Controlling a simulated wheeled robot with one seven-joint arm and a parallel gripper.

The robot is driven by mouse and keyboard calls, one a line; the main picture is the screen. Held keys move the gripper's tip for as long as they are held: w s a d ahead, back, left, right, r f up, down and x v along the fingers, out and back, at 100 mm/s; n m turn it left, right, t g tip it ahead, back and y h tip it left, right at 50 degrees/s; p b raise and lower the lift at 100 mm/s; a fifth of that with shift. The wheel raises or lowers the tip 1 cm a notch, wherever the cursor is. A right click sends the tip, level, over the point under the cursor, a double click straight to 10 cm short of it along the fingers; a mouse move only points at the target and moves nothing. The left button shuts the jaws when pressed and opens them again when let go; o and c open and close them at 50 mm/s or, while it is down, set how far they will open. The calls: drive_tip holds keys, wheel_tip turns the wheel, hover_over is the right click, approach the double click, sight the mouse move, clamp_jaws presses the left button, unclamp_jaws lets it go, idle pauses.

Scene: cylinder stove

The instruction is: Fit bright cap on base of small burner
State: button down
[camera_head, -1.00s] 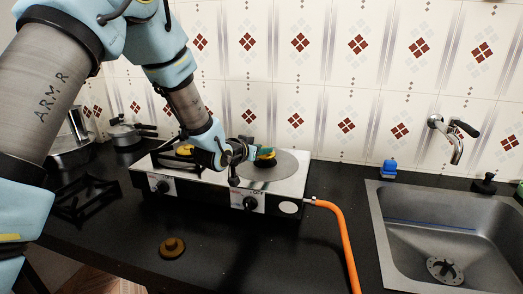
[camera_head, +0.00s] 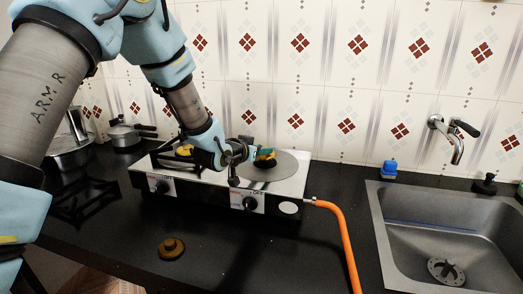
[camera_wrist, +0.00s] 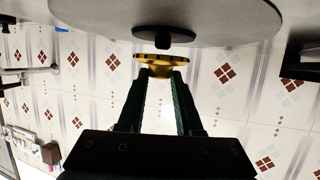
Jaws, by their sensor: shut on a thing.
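My gripper (camera_wrist: 160,72) is shut on the bright gold cap (camera_wrist: 165,61), holding it at the fingertips. The cap also shows as a small yellow shape in the head view (camera_head: 267,153), partly hidden by my gripper. The dark base of the small burner (camera_wrist: 163,34) is centred on a round grey plate on the right side of the stove; it also shows in the head view (camera_head: 265,163). The cap is very close to this base and roughly in line with it. I cannot tell whether they touch.
The left burner with a yellow cap (camera_head: 185,150) is partly behind my arm. A brownish cap (camera_head: 172,248) lies on the dark counter in front of the stove. An orange hose (camera_head: 338,225) runs from the stove's right side. A sink (camera_head: 440,235) is at right.

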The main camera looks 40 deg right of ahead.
drive_tip(key=shift+f+b, duration=0.95)
drive_tip(key=shift+f, duration=0.1)
drive_tip(key=c, duration=0.5)
unclamp_jaws()
drive_tip(key=b+v, duration=0.2)
drive_tip(key=v, duration=0.9)
drive_tip(key=shift+b, duration=0.3)
drive_tip(key=shift+d, duration=0.1)
